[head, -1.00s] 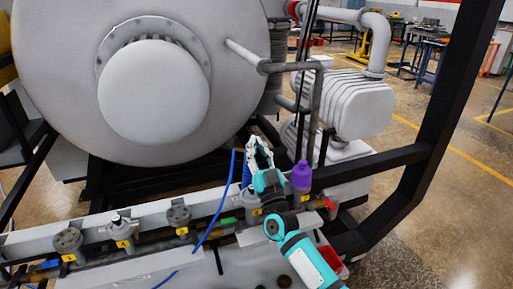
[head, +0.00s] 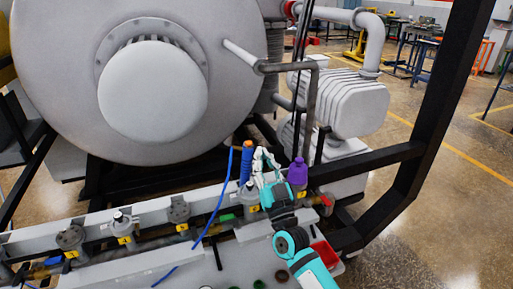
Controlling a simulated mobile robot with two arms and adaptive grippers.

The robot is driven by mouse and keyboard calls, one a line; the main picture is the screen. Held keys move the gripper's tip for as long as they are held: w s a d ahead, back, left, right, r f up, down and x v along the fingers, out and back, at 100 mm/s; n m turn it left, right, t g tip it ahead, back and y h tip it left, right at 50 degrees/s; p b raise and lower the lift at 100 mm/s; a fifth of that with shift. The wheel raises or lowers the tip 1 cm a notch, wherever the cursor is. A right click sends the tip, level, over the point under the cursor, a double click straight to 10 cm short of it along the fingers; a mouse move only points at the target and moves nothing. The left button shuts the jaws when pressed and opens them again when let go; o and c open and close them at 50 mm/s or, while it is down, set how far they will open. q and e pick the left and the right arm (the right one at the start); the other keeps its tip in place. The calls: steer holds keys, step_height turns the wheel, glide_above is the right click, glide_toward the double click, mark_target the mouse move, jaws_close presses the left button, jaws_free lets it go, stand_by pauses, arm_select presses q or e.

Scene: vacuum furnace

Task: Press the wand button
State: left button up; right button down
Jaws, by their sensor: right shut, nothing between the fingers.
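A blue upright cylinder with an orange top (head: 247,160) stands at the pipe manifold, and a thin blue hose (head: 227,190) runs up beside it. It looks like the wand; I cannot make out its button. My right gripper (head: 263,156) is shut and empty, its fingers pointing up just right of the blue cylinder. I cannot tell whether the fingers touch it. A purple-capped fitting (head: 298,172) stands just right of the gripper. My left gripper is not in view.
The manifold (head: 150,222) carries several grey valves with yellow tags. The large grey furnace vessel (head: 150,80) rises behind. A black frame post (head: 440,110) stands at right. A red tray (head: 325,254) lies beside my right forearm.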

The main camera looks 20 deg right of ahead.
steer(key=shift+b+v, duration=0.3)
steer(key=shift+v, duration=1.2)
